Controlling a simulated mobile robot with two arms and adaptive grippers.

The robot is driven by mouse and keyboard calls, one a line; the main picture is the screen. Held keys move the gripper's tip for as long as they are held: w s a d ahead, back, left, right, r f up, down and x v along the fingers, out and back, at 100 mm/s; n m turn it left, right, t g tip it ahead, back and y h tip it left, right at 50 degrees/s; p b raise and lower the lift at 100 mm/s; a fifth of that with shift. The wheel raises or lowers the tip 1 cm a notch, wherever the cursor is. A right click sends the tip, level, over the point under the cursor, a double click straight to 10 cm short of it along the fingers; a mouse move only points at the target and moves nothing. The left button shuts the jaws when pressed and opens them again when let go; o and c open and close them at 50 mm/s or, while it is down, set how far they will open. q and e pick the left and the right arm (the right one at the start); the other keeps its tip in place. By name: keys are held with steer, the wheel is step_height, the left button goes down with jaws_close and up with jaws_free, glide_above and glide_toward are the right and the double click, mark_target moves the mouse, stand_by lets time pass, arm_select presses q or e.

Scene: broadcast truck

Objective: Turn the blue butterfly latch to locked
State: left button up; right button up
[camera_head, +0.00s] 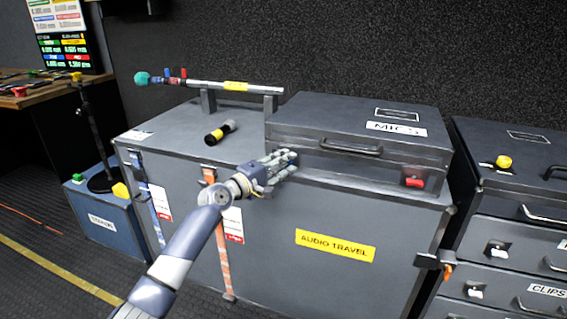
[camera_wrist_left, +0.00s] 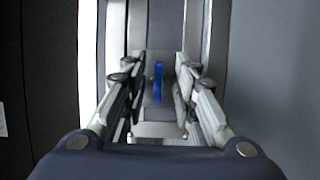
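The blue butterfly latch (camera_wrist_left: 158,82) shows in the left wrist view as a narrow blue bar on a grey plate, standing upright in that picture. My left gripper (camera_wrist_left: 157,95) has its fingers on both sides of it, with gaps between fingers and bar, so it is open around the latch. In the head view my left gripper (camera_head: 284,161) is at the front left of the grey MICS case (camera_head: 330,115) and hides the blue latch. My right gripper is not in view.
A red latch (camera_head: 415,182) sits on the case's front right. The case rests on the large AUDIO TRAVEL trunk (camera_head: 270,245). A handle (camera_head: 352,149), a black cylinder with a yellow band (camera_head: 219,132) and a boom pole on stands (camera_head: 236,87) are nearby.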

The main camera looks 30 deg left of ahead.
arm_select(q)
steer(key=shift+s, duration=0.1)
steer(key=s+a, duration=0.2)
steer(key=s, duration=0.9)
steer(key=shift+s, duration=0.35)
